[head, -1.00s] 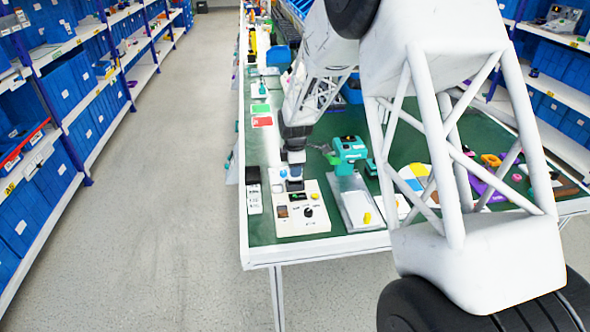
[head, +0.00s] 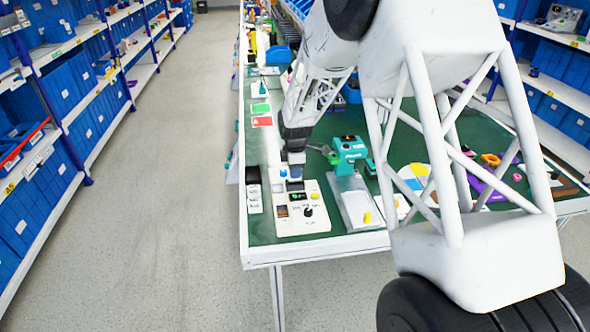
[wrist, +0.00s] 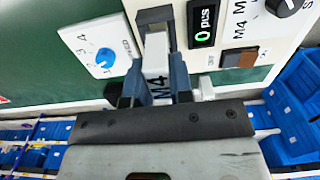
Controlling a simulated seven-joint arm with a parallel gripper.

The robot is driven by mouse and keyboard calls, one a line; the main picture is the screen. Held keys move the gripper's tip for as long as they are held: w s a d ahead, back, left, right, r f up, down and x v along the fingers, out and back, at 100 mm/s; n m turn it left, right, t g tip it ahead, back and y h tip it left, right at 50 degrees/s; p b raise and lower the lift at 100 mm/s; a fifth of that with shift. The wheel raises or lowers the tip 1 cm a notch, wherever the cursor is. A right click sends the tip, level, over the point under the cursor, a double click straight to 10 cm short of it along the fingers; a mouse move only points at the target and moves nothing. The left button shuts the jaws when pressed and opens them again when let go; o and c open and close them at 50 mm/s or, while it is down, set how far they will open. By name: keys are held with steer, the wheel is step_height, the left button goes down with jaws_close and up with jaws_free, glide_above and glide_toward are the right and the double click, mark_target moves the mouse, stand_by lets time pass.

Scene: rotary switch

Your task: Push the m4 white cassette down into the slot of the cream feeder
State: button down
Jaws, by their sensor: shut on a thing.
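The white cassette (wrist: 156,60), marked M4, is between the fingers of my gripper (wrist: 154,82) in the wrist view. My gripper is shut on it. The cassette's far end is at the dark slot (wrist: 155,18) of the cream feeder (wrist: 275,50); how deep it sits in the slot I cannot tell. In the head view my gripper (head: 295,172) is over the upper left part of the cream feeder (head: 322,217), and the cassette is mostly hidden there.
The feeder has a black knob (wrist: 284,5), a display reading 0 pls (wrist: 204,22) and a brown rocker switch (wrist: 239,57). A white panel with a blue dial (wrist: 105,57) is beside the slot. A clear-topped tray (head: 357,208) and a teal device (head: 348,152) stand right of the feeder.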

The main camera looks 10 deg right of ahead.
mark_target(295, 180)
steer(key=shift+f, duration=1.55)
steer(key=c, duration=0.9)
jaws_free()
steer(key=shift+r, duration=3.9)
